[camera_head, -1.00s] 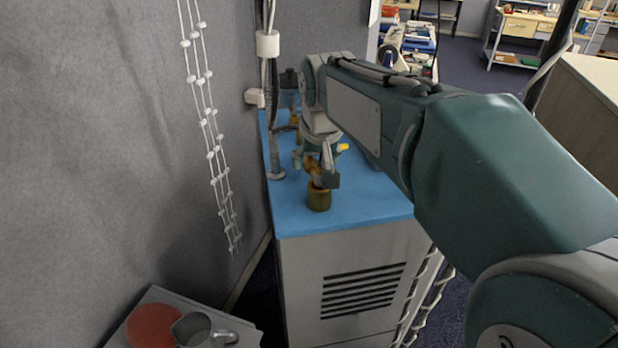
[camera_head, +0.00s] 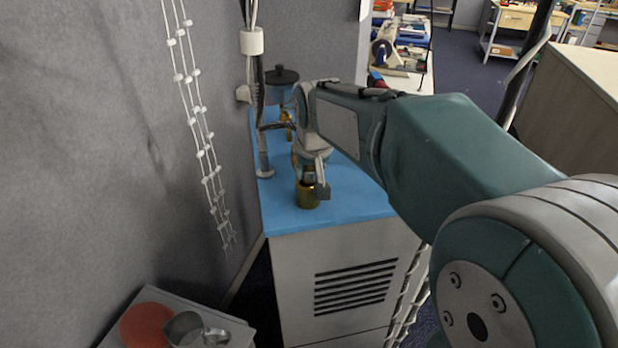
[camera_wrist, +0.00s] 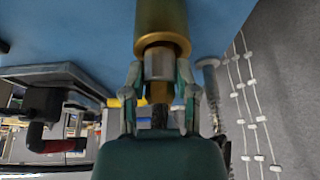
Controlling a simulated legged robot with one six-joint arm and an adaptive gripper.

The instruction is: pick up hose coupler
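The hose coupler (camera_head: 307,196) is a brass cylinder standing near the front edge of the blue tabletop (camera_head: 345,205). In the wrist view its wide brass body (camera_wrist: 161,22) is at the top, with a narrower silver part and a thin brass stem below. My gripper (camera_wrist: 160,78) has one finger on each side of the silver part, and a narrow gap seems to show on both sides. In the head view my gripper (camera_head: 312,178) is right at the coupler, partly covering its upper end.
A jar with a black lid (camera_head: 282,76) and another brass piece (camera_head: 287,122) stand farther back. A post with cables (camera_head: 263,150) rises left of the coupler beside the grey partition (camera_head: 110,120). A red disc (camera_head: 146,326) and metal mug (camera_head: 186,329) sit lower left.

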